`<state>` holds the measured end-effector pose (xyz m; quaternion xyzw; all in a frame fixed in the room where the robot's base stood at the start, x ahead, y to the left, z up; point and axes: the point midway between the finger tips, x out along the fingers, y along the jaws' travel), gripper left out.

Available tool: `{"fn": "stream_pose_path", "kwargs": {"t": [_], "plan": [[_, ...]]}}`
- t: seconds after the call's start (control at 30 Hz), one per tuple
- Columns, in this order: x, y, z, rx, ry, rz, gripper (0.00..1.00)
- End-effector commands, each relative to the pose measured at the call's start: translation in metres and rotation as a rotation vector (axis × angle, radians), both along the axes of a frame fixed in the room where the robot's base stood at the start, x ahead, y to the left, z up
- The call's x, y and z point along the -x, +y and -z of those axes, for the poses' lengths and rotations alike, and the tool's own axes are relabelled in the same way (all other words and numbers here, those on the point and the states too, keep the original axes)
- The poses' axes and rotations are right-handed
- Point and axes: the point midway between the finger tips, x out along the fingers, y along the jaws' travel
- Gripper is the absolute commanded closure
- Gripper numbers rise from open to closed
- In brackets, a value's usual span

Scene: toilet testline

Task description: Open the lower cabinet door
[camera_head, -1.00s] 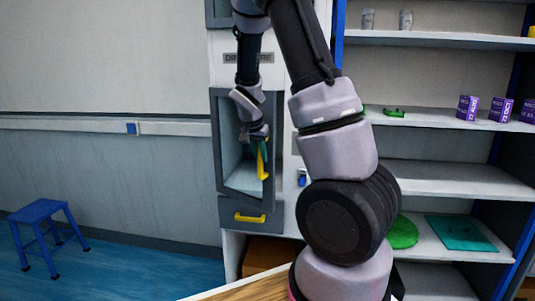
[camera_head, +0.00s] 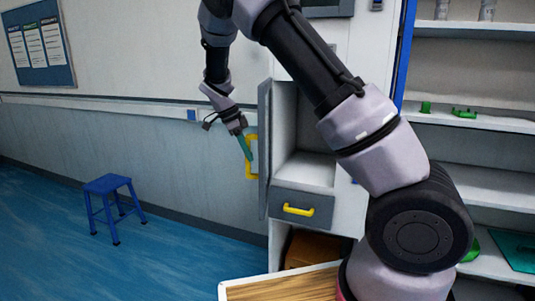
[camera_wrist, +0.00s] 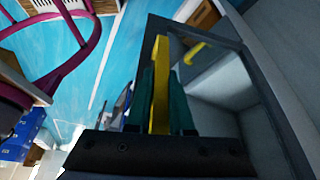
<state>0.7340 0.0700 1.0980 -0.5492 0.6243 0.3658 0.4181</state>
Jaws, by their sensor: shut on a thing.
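The lower cabinet door (camera_head: 264,150) is dark-framed and stands swung out to the left, seen nearly edge-on in the head view. Its yellow handle (camera_head: 250,172) is on the door's left-facing side. My gripper (camera_head: 246,148) is at that handle, its teal fingers pointing down. In the wrist view, the yellow handle (camera_wrist: 160,90) stands between the two teal fingers of my gripper (camera_wrist: 160,105), which are shut on it. The door's dark frame (camera_wrist: 232,35) shows beside them, with the pale cabinet interior (camera_head: 305,168) open in the head view.
A grey drawer (camera_head: 302,208) with its own yellow handle is below the opening. A blue stool (camera_head: 110,185) stands on the floor to the left. A wooden-topped surface (camera_head: 280,288) is in front. Shelves (camera_head: 480,118) stand at right.

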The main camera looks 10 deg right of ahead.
Motion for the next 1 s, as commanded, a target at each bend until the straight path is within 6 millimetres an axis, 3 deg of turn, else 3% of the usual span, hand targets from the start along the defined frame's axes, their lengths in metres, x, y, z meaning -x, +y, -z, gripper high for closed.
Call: {"fn": "stream_pose_path", "kwargs": {"t": [0.1, 0.33, 0.9, 0.93, 1.0], "plan": [[-0.011, 0.017, 0.001, 0.001, 0.000, 0.067, 1.00], [-0.023, 0.037, 0.001, -0.001, 0.001, 0.154, 1.00], [-0.028, 0.044, 0.001, -0.001, 0.003, 0.186, 1.00], [-0.028, 0.043, 0.001, -0.001, 0.003, 0.186, 0.76], [-0.028, 0.043, 0.001, -0.001, 0.003, 0.186, 0.50]]}}
